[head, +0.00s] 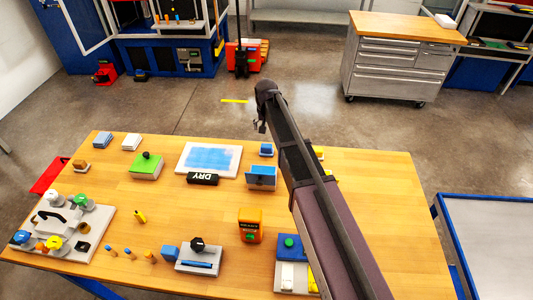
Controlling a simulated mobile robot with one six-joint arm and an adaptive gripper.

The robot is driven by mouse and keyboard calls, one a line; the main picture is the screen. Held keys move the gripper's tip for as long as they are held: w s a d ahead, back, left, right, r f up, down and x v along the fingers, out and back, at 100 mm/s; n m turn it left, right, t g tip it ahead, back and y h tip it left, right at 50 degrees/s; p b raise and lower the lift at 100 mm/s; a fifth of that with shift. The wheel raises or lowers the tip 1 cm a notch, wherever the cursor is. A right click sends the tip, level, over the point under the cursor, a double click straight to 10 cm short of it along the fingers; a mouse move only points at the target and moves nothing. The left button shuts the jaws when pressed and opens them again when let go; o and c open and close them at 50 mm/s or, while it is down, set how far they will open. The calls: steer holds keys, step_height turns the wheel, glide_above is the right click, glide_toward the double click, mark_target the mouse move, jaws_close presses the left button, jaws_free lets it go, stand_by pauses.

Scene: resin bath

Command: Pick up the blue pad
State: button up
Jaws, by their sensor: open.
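Several blue things lie on the wooden table, and I cannot tell for sure which is the blue pad. A small blue block (266,149) sits at the back, right of a white board with a blue patch (210,158). A larger blue piece (262,177) stands just in front of that block. A blue cube (170,254) is near the front edge, and a grey-blue block (103,139) is at the back left. My gripper (261,125) is open and seen small, above the table's back edge. It appears clear of everything. My arm hides part of the table's right side.
A black DRY sign (203,179) stands before the white board. An orange device (251,225), a green block with a black knob (146,165) and a grey plate with knobs (62,230) are also on the table (385,200). Its right side is mostly clear.

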mark_target(267, 145)
steer(key=shift+w+f+b, duration=0.2)
steer(key=shift+f+b, duration=1.2)
steer(key=shift+f, duration=0.15)
steer(key=shift+w+f+b, duration=0.2)
steer(key=shift+f+b, duration=1.15)
steer(key=shift+f, duration=0.15)
steer(key=shift+w+a+f+b, duration=0.1)
steer(key=shift+f+b, duration=1.2)
steer(key=shift+w+f+b, duration=0.1)
steer(key=shift+f+b, duration=1.2)
steer(key=c, duration=1.2)
steer(key=shift+r, duration=0.1)
steer(key=shift+c, duration=0.2)
steer(key=shift+r, duration=0.1)
step_height(267, 145, up, 10)
steer(key=p, duration=1)
